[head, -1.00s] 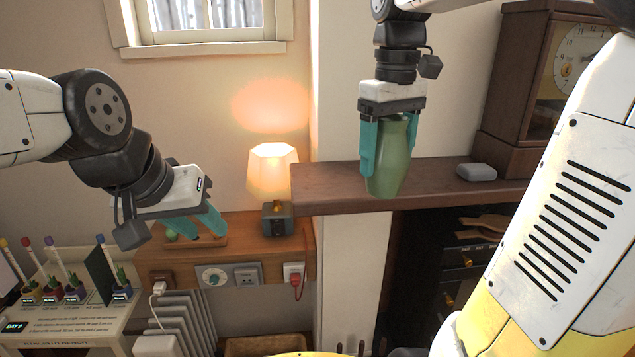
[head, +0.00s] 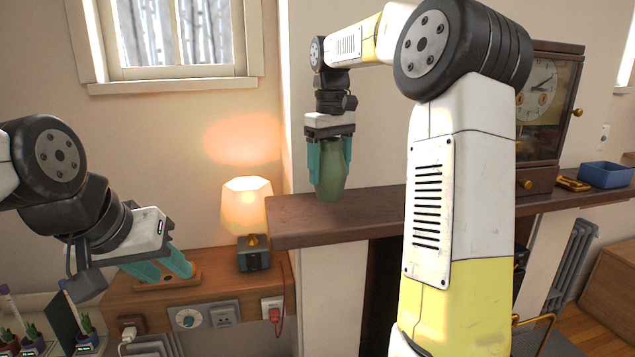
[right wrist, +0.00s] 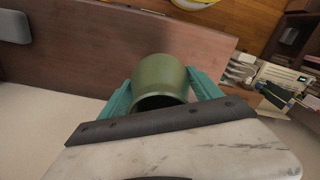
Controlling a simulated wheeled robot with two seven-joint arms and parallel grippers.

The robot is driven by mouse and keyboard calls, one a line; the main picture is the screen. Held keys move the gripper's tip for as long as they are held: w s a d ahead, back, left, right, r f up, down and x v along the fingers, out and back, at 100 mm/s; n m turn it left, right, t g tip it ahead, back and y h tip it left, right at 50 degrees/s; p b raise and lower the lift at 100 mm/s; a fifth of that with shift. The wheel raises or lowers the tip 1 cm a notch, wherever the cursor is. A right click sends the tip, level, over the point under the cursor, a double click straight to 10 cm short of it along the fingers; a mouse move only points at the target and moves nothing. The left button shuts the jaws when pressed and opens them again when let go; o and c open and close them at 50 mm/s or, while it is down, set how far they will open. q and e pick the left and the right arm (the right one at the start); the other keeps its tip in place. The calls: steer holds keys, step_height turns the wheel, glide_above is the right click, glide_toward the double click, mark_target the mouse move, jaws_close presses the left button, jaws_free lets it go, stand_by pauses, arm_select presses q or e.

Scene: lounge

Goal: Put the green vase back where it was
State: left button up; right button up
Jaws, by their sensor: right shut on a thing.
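The green vase (head: 331,172) is upright in my right gripper (head: 329,165), at the left part of the dark wooden mantel shelf (head: 300,222). The gripper's teal fingers are shut on it from both sides. In the right wrist view the vase (right wrist: 160,80) sits between the fingers with its mouth towards the camera. Its base shows against the mantel; whether it touches the wood I cannot tell. My left gripper (head: 168,266) is open and empty over the lower wooden shelf at the left.
A lit lamp (head: 246,205) stands on the lower shelf, left of the mantel. A clock (head: 540,105), a small brass-coloured object (head: 572,184) and a blue box (head: 605,174) are at the mantel's right. The mantel's left end is bare. My right arm hides its middle.

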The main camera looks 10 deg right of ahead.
mark_target(330, 182)
steer(key=shift+f, duration=1.65)
steer(key=o, duration=1.9)
steer(key=shift+f, duration=0.15)
